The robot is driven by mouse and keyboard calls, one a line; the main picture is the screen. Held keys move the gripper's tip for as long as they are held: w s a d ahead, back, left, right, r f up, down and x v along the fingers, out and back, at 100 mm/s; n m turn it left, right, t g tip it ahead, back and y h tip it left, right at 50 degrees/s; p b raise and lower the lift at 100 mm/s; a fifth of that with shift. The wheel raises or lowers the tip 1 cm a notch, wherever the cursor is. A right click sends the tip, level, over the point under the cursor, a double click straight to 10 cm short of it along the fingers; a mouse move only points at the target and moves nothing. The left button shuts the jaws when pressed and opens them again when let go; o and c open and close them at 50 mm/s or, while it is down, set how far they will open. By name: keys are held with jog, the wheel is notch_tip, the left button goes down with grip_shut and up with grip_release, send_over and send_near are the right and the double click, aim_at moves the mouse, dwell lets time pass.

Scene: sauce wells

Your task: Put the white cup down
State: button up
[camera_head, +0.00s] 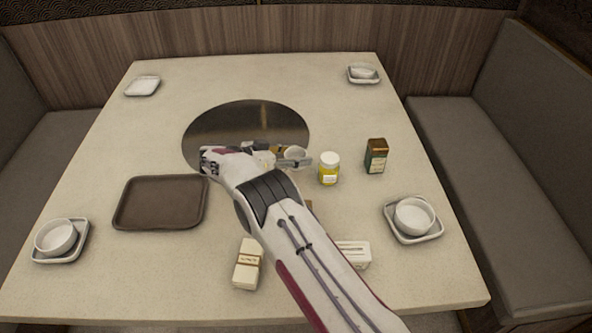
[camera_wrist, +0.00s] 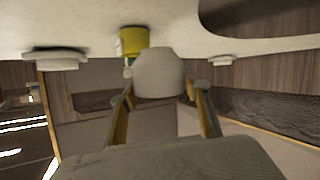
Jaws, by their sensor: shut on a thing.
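The white cup (camera_head: 294,154) is partly hidden by my gripper (camera_head: 290,161) in the head view, near the right edge of the dark round plate in the table. In the wrist view the pale cup (camera_wrist: 159,74) sits between the two fingers of my gripper (camera_wrist: 160,92), which are shut on it. The wrist view is turned over, with the table at the top. I cannot tell how far the cup's base is from the table top.
A yellow jar (camera_head: 329,174) stands close right of the cup, with a dark bottle (camera_head: 376,156) beyond. A brown tray (camera_head: 160,203) lies left. Bowls on square saucers (camera_head: 436,233) stand near the corners. A banded white block (camera_head: 248,264) and white box (camera_head: 354,254) lie in front.

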aim_at(296, 169)
jog(key=shift+f, duration=1.05)
jog(key=shift+f, duration=0.15)
jog(key=shift+f, duration=1.7)
jog(key=shift+f, duration=0.15)
jog(key=o, duration=1.4)
jog(key=shift+c, duration=0.2)
jog(key=shift+v, duration=3.85)
